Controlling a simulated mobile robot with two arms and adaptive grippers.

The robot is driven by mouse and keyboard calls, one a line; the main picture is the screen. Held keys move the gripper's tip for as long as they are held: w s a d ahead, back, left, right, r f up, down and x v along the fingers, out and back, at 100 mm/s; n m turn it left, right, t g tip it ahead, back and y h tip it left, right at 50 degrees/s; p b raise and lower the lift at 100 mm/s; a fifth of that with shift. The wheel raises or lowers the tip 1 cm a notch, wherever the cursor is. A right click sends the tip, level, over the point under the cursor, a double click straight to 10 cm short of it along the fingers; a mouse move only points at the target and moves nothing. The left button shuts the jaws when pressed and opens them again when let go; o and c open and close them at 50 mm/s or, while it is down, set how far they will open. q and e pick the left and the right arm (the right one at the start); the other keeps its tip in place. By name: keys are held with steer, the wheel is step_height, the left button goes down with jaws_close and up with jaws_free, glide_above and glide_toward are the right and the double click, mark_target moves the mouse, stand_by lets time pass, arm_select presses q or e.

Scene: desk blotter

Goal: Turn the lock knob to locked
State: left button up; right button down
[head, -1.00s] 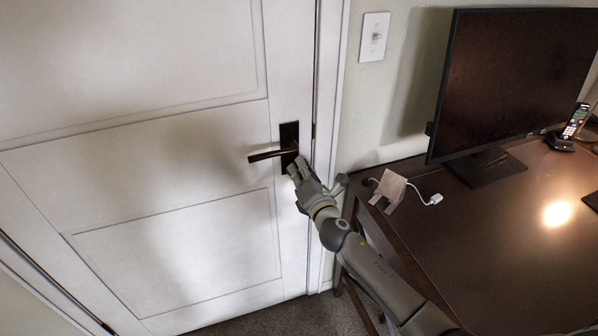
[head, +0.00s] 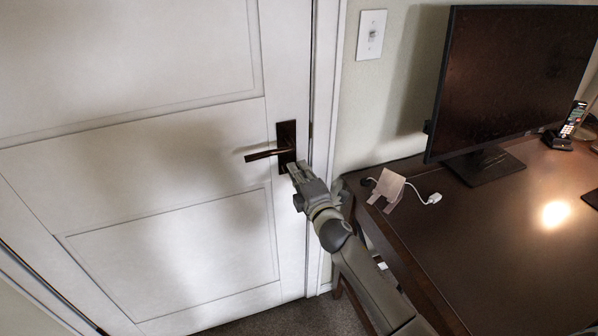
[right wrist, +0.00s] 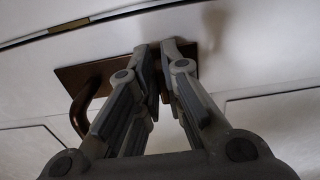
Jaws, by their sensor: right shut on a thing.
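The white door (head: 170,180) carries a dark plate (head: 286,131) with a lever handle (head: 266,154) that points left and is about level. My right gripper (head: 295,168) is at the lower part of this plate, just below the lever. In the right wrist view its two fingertips (right wrist: 169,48) are close together against the plate (right wrist: 85,77), with the lever (right wrist: 80,108) to the left and clear of them. The fingers are shut on the lock knob (right wrist: 164,95), a small dark part mostly hidden between them. How far it is turned cannot be told. My left gripper is not in view.
A dark desk (head: 490,230) stands at the right, close beside my right arm. It holds a monitor (head: 510,80), a phone (head: 570,125), a small stand (head: 387,188) and a white cable end (head: 434,199). A light switch (head: 371,35) is on the wall.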

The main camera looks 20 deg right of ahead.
stand_by(0.6)
steer(key=c, duration=1.6)
jaws_free()
steer(key=shift+o, duration=0.2)
steer(key=s, duration=1.2)
steer(key=shift+d, duration=0.2)
